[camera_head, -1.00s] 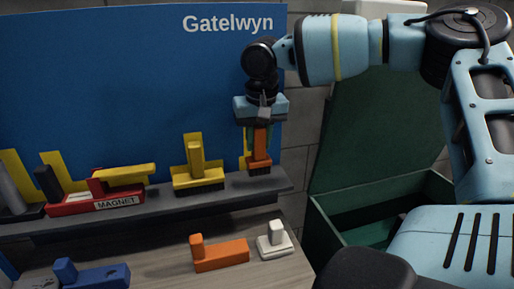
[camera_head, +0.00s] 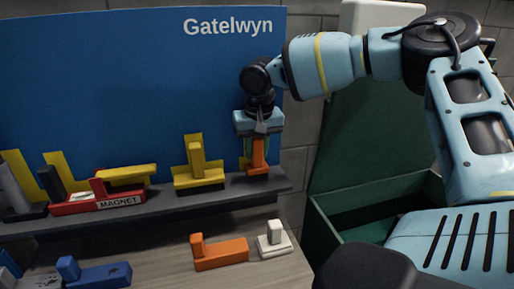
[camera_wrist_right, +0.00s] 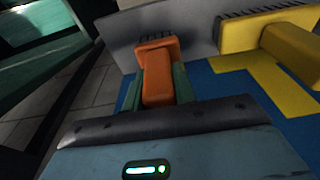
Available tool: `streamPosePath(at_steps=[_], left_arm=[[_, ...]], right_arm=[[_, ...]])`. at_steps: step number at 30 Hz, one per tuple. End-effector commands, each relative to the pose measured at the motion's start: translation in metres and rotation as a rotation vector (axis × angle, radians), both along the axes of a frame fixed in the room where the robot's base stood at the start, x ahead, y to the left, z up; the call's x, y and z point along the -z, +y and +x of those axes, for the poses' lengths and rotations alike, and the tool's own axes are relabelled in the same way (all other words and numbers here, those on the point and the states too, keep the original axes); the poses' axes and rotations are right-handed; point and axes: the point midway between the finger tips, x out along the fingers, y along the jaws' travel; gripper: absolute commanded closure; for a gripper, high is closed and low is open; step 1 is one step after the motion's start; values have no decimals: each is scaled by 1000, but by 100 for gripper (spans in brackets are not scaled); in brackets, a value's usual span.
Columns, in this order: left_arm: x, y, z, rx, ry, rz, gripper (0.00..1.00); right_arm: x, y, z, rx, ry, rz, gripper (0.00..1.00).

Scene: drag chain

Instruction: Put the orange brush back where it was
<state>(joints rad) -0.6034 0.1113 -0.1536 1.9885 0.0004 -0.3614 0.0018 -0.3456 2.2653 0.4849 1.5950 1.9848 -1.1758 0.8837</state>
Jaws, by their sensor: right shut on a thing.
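The orange brush (camera_head: 257,158) is upright at the right end of the grey shelf (camera_head: 225,197), in front of a yellow shape on the blue board. Its dark bristles point down at the shelf top; I cannot tell whether they touch it. My right gripper (camera_head: 258,140) is above it, pointing down and shut on its handle. In the right wrist view, the fingers of the gripper (camera_wrist_right: 157,88) flank the handle of the orange brush (camera_wrist_right: 156,55). My left gripper is out of view.
A yellow brush (camera_head: 199,178) stands left of the orange one, and a red magnet block (camera_head: 95,198) farther left. An orange block (camera_head: 220,254), a white block (camera_head: 274,243) and a blue block (camera_head: 100,275) lie on the table below. A green box (camera_head: 370,205) is at the right.

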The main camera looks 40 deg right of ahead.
Motion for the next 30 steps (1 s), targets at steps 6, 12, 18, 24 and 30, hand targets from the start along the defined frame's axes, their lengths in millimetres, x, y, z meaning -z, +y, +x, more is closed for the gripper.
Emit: streamPosePath(at_steps=[6,12,18,24,30], left_arm=[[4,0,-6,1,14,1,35],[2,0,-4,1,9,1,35],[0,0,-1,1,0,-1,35],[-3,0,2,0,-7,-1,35],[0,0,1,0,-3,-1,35]], right_arm=[[4,0,0,0,1,0,70],[3,0,0,0,0,0,51],[3,0,0,0,0,0,51],[-10,1,-1,0,-3,1,51],[-46,4,-5,0,-4,0,51]])
